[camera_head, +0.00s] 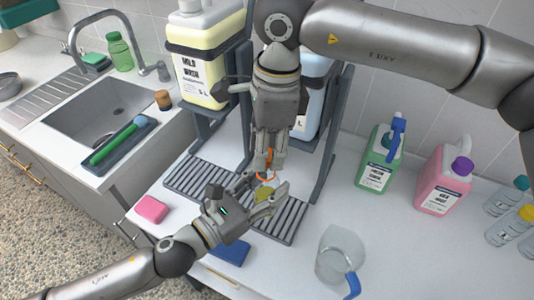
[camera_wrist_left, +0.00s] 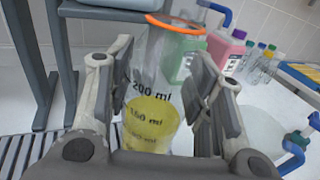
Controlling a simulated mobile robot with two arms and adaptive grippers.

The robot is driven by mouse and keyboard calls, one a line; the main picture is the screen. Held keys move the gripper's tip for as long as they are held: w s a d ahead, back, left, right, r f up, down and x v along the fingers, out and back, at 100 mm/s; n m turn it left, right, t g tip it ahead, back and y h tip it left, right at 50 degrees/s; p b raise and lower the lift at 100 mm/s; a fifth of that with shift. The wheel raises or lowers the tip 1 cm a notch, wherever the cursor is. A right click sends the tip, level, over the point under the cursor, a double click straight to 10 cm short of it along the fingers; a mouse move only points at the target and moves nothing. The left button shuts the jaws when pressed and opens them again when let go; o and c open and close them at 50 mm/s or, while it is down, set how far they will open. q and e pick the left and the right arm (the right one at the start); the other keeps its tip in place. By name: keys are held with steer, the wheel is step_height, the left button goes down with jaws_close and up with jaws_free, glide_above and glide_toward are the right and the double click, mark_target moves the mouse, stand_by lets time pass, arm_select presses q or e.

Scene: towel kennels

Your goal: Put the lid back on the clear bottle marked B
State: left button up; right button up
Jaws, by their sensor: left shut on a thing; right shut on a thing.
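Clear small bottles stand at the right edge, one with a teal cap (camera_head: 506,195) and one with a yellow cap (camera_head: 525,245); I cannot read a B on any. I cannot make out a loose lid. My left gripper (camera_head: 262,196) is shut around the lower part of a clear measuring cylinder (camera_wrist_left: 150,122) holding yellow liquid, with an orange ring higher up. The cylinder is above the grey slatted rack. My right gripper (camera_head: 268,168) points down from above and appears shut on the cylinder's upper part; its fingers partly hide the contact.
A grey stand holds a pale yellow jug (camera_head: 198,60) behind the rack (camera_head: 290,216). A green jug (camera_head: 378,165), a pink jug (camera_head: 443,180) and a clear pitcher (camera_head: 338,255) stand to the right. A pink sponge (camera_head: 151,209) and blue pad (camera_head: 231,252) lie in front.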

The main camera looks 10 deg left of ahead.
mark_target(266, 190)
steer(key=shift+f, duration=0.95)
steer(key=shift+f, duration=0.55)
